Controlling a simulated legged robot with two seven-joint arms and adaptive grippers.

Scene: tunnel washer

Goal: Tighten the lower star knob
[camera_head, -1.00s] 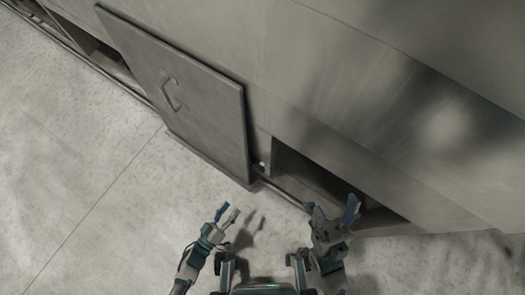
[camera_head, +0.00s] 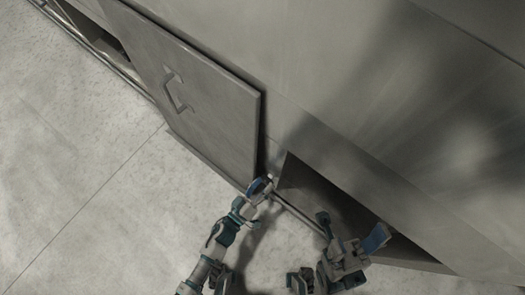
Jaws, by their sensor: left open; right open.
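I cannot make out a star knob clearly in the head view; a small pale spot shows right at my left gripper's tips, too small to identify. My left gripper (camera_head: 262,188) is open at the lower right corner of the grey panel door (camera_head: 190,90), beside the left edge of the dark opening (camera_head: 335,200). Its fingers hide part of that corner, and I cannot tell whether they touch anything. My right gripper (camera_head: 350,228) is open, its fingers spread wide and empty, in front of the opening's right part.
The panel has a bar handle (camera_head: 175,90). A thin rail (camera_head: 300,215) runs along the opening's lower edge, between my grippers. The washer's large sloped wall (camera_head: 400,110) fills the upper right. The concrete floor (camera_head: 70,170) at the left is clear.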

